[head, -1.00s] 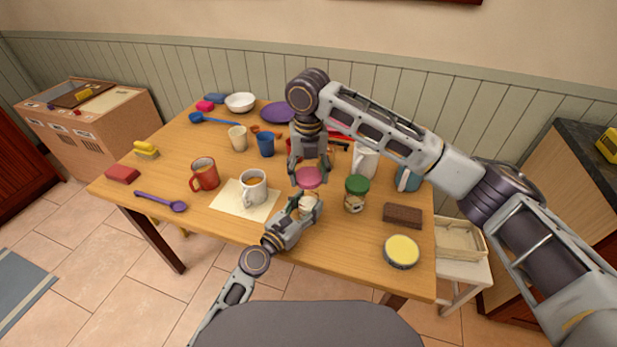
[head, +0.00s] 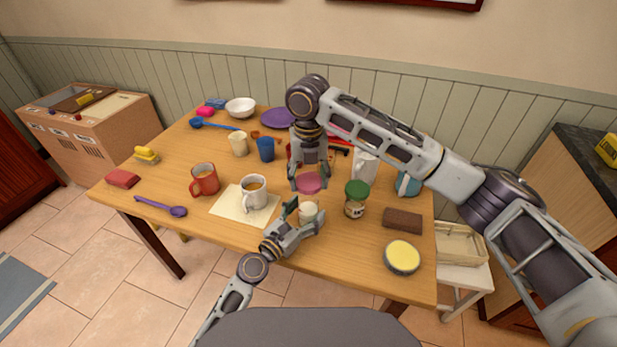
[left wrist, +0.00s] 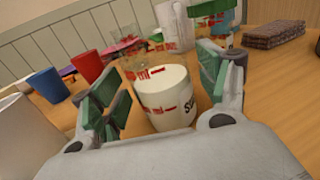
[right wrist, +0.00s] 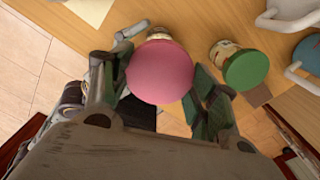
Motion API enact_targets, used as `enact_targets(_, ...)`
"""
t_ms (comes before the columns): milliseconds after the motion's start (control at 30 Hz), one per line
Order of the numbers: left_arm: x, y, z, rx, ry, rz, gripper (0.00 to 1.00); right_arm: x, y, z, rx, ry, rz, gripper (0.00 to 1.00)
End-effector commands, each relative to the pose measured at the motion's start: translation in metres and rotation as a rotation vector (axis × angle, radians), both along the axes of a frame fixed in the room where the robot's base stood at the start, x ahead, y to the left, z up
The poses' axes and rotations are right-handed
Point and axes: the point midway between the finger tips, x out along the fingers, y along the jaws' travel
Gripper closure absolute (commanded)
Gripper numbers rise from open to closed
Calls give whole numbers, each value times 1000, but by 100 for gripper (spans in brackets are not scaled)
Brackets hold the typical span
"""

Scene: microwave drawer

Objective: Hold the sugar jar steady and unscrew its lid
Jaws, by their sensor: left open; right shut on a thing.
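The sugar jar (head: 308,211) stands near the table's front edge. The left wrist view shows its white contents (left wrist: 165,98) and red-marked clear glass. My left gripper (head: 306,215) is open, with its fingers on either side of the jar. My right gripper (head: 308,184) comes from above and is shut on the pink lid (head: 308,182). The lid fills the space between its fingers in the right wrist view (right wrist: 160,72), with part of the jar behind it. The lid is above the jar; I cannot tell whether they touch.
A green-lidded jar (head: 356,198) stands just right of the sugar jar. A white mug (head: 254,192) on a paper sheet (head: 232,208) is to the left. A brown block (head: 403,221) and yellow-topped tin (head: 402,257) are at the right. Bare table lies at front left.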

Motion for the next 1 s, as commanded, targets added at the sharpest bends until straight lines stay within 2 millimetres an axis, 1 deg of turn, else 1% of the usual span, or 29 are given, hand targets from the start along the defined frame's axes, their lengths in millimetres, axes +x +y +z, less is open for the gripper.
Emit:
enact_targets(633,-45,33,0,3,0,-1,25,0,0,0,0,0,0,69)
enact_targets(1000,-63,45,0,0,0,0,25,0,0,0,0,0,0,69)
